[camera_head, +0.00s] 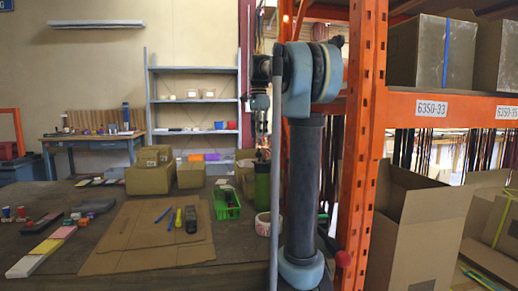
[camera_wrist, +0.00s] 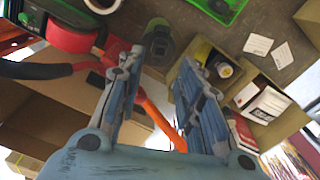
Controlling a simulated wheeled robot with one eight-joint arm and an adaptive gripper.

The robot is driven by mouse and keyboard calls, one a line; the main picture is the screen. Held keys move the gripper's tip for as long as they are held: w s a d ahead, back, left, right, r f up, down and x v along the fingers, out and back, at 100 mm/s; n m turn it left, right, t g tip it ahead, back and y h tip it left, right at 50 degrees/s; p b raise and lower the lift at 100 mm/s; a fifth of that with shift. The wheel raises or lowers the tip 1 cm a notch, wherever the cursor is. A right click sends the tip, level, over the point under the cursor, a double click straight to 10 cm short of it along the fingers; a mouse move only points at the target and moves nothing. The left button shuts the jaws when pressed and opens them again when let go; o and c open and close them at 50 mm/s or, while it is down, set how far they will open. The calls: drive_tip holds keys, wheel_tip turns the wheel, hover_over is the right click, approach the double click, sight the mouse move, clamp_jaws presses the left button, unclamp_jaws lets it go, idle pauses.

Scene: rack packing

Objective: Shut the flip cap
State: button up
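A dark green bottle (camera_head: 262,187) stands upright on the table, right of the green basket. In the wrist view, what looks like its top (camera_wrist: 158,42) shows just beyond and between my fingertips. I cannot clearly make out the flip cap or how far it is open. My gripper (camera_wrist: 158,62) has its two fingers spread apart with nothing between them. In the head view my gripper (camera_head: 262,148) hangs pointing down above the bottle, small and partly dark.
A tape roll (camera_head: 263,224) lies in front of the bottle. A green basket (camera_head: 227,212) stands left of it, with cardboard boxes (camera_head: 152,179) behind. An orange rack post (camera_head: 360,130) rises at right. In the wrist view, a red tape tool (camera_wrist: 75,38) lies left of my fingers.

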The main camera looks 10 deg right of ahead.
sight(258, 153)
drive_tip(key=shift+f, duration=3.2)
clamp_jaws()
